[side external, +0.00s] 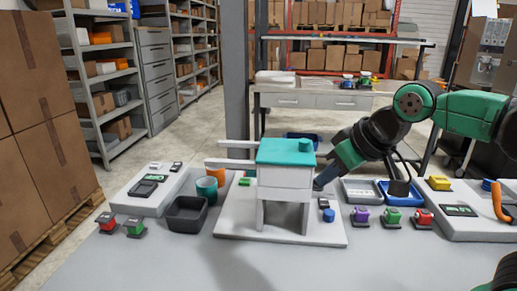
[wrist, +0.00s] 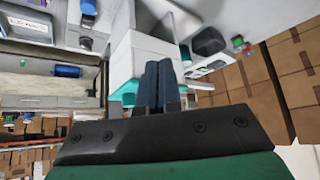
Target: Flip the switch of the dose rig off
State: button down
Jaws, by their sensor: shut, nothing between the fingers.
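The white box-like unit (side external: 285,176) with a teal top (side external: 286,151) stands on legs on a pale base plate (side external: 240,229); I take it to be the dose rig. White arms stick out from its left side. In the wrist view its white body (wrist: 135,52) and teal part (wrist: 124,92) lie beside and behind my fingers. My gripper (side external: 319,184) is at the unit's right side, close to it; contact cannot be told. In the wrist view the fingers of my gripper (wrist: 158,66) are together and empty. I cannot clearly pick out the switch.
Purple (side external: 361,215), green (side external: 392,216) and red (side external: 423,217) switch-like blocks stand to the right. A dark bin (side external: 186,215) and teal cup (side external: 207,189) stand left. The front table surface is clear.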

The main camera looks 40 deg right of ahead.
jog(key=w+d+r+m+g, duration=0.5)
jog(key=w+d+r, duration=0.1)
jog(key=w+d, duration=0.3)
jog(key=m+g+y, duration=0.1)
jog(key=m+g, duration=0.2)
jog(key=m, duration=0.1)
send_over(326, 204)
jog(key=w+d, duration=0.2)
notch_tip(326, 204, down, 9)
jog(key=shift+s+a, duration=0.2)
jog(key=f, duration=0.4)
jog(key=s+a+f, duration=0.1)
jog(key=f, duration=0.9)
jog(key=shift+s+a, duration=0.2)
